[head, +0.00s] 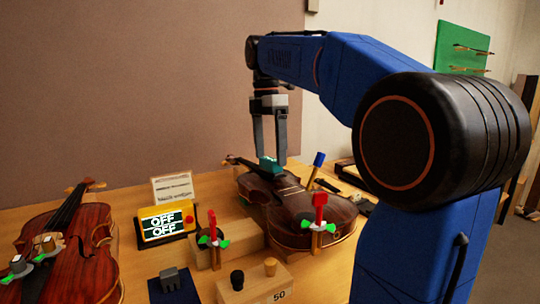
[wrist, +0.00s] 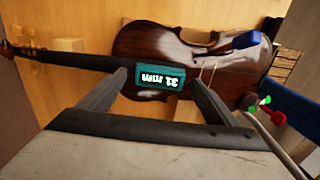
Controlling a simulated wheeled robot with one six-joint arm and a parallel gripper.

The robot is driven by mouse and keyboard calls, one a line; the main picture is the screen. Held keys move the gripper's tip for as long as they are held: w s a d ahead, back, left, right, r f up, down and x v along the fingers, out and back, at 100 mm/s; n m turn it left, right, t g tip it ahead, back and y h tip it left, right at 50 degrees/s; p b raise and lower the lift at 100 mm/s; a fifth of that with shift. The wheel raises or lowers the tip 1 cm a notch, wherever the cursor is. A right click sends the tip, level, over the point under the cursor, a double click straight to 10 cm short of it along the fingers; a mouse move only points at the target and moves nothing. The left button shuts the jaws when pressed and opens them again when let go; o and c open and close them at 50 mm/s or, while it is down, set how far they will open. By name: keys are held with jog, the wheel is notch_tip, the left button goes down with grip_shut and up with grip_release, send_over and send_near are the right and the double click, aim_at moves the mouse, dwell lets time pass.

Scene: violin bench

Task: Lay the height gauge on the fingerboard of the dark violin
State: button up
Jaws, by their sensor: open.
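The dark violin (head: 310,212) lies on the bench, its neck pointing to the back left; it also shows in the wrist view (wrist: 215,60). The teal height gauge (head: 270,167) sits on the body end of its black fingerboard (wrist: 80,63). In the wrist view the gauge (wrist: 160,76) lies along the fingerboard, its display reading 31 mm upside down. My gripper (head: 270,158) is open above it. In the wrist view the fingertips (wrist: 159,78) stand apart on either side of the gauge, with a gap each side.
A reddish violin (head: 70,250) lies at the left. A yellow display box (head: 165,222) reading OFF, a red-handled clamp (head: 212,232), another red clamp (head: 319,212) and a wooden block marked 50 (head: 255,286) stand around. A blue-handled tool (head: 316,166) rises behind the dark violin.

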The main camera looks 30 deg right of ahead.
aim_at(269, 158)
jog(key=r, duration=0.6)
jog(key=shift+w, duration=0.35)
jog(key=shift+r, duration=0.15)
jog(key=shift+s, duration=0.15)
